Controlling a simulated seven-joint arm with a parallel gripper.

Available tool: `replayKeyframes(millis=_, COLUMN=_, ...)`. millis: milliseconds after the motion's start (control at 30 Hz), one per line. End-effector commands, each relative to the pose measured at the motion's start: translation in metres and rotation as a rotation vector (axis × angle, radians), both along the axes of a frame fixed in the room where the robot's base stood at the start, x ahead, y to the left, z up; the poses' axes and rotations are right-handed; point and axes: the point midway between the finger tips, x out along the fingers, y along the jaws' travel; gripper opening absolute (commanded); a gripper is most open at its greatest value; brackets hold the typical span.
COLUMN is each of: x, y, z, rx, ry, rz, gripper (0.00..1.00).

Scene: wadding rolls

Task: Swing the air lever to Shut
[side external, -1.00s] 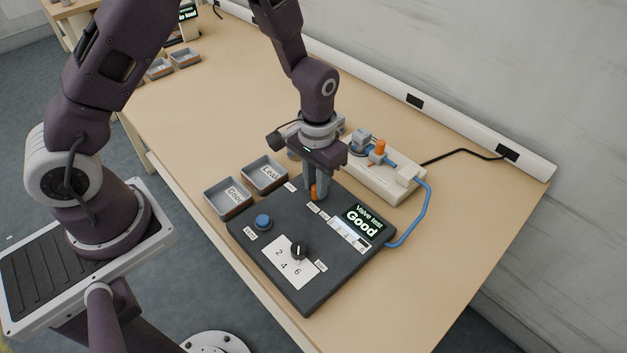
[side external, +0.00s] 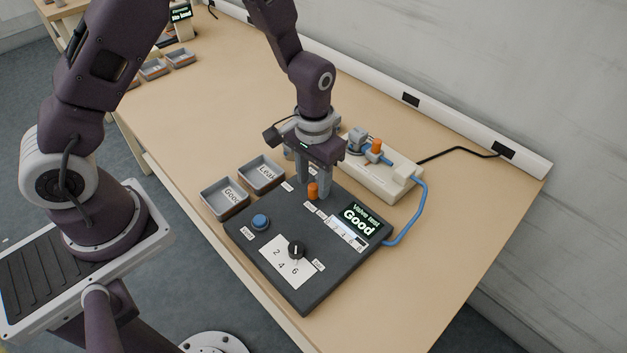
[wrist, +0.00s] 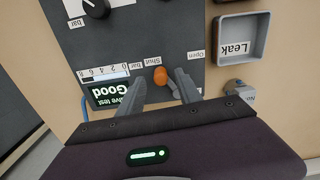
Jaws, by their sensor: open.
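The air lever has an orange knob (side external: 313,191) and stands on the dark test panel (side external: 285,270). In the wrist view the knob (wrist: 160,75) is right beside the Shut label (wrist: 159,58), with the Open label (wrist: 196,55) farther right. My gripper (side external: 314,187) is open, pointing down over the panel, with one finger on each side of the knob. In the wrist view a gap shows between the knob and each finger.
The panel has a blue button (side external: 261,221), a black dial (side external: 296,249) and a display (side external: 359,217) reading "Valve test Good". Trays marked Good (side external: 225,198) and Leak (side external: 261,174) stand to the left. A pale fixture (side external: 384,175) with a blue hose is behind.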

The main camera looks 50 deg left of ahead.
Motion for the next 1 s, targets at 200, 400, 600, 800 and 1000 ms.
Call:
replayKeyframes(millis=200, x=0.001, y=-0.001, z=0.045, rx=-0.002, ry=-0.006, rz=-0.001, gripper=0.41)
replayKeyframes(millis=400, x=0.000, y=-0.001, z=0.063, rx=0.000, ry=-0.001, rz=0.000, gripper=0.41)
replayKeyframes(millis=600, x=0.000, y=-0.001, z=0.063, rx=0.000, ry=0.000, rz=0.000, gripper=0.41)
replayKeyframes(millis=800, x=-0.013, y=0.005, z=0.120, rx=-0.031, ry=-0.077, rz=-0.005, gripper=0.41)
replayKeyframes(millis=1000, x=-0.088, y=0.027, z=0.227, rx=-0.056, ry=-0.269, rz=-0.036, gripper=0.41)
